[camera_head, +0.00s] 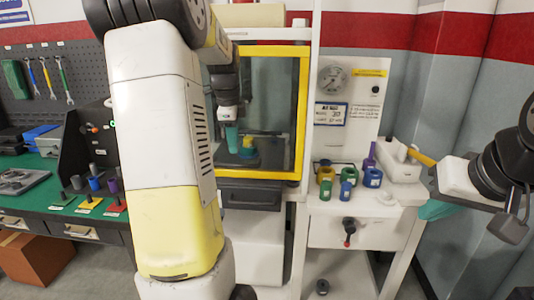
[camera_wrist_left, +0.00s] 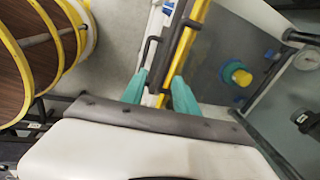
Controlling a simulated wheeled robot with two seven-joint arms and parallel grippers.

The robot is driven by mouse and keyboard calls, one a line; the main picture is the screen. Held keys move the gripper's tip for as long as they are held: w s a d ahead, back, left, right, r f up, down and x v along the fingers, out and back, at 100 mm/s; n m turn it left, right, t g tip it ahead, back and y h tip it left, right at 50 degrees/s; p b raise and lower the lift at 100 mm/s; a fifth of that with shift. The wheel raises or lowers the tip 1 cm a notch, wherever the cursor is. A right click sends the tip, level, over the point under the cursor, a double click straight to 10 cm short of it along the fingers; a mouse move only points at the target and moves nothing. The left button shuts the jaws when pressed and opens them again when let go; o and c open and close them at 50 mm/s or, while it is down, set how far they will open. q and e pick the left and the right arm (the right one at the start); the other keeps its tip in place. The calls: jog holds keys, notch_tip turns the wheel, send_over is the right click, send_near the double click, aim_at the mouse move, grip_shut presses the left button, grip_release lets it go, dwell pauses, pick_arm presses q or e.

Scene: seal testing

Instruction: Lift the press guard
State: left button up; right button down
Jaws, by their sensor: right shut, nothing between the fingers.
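The press guard, a clear panel in a yellow frame (camera_head: 301,110), stands closed over the front of the press in the head view. In the left wrist view its yellow bar (camera_wrist_left: 192,35) runs up from between my fingers, with a dark handle (camera_wrist_left: 150,50) beside it. My left gripper (camera_head: 231,138) is in front of the guard's left part. Its teal fingers (camera_wrist_left: 160,95) are apart, either side of the bar; contact is unclear. My arm hides the guard's left edge in the head view. My right gripper (camera_head: 436,209) is shut and empty at the far right.
A teal and yellow part (camera_head: 248,146) sits behind the panel. A white side bench (camera_head: 385,232) to the right holds several coloured cylinders (camera_head: 372,177) below a gauge (camera_head: 332,78). A green workbench (camera_head: 40,205) with tools stands at the left.

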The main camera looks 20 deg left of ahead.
aim_at(236, 159)
pick_arm(q)
jog(key=shift+m, duration=0.5)
jog(key=x, duration=0.3)
jog(key=w+x, duration=0.1)
jog(key=x, duration=0.2)
jog(key=a+x, duration=0.1)
jog(key=x, duration=0.2)
jog(key=shift+w+r, duration=0.1)
jog(key=shift+w, duration=0.05)
grip_shut()
dwell(0.7)
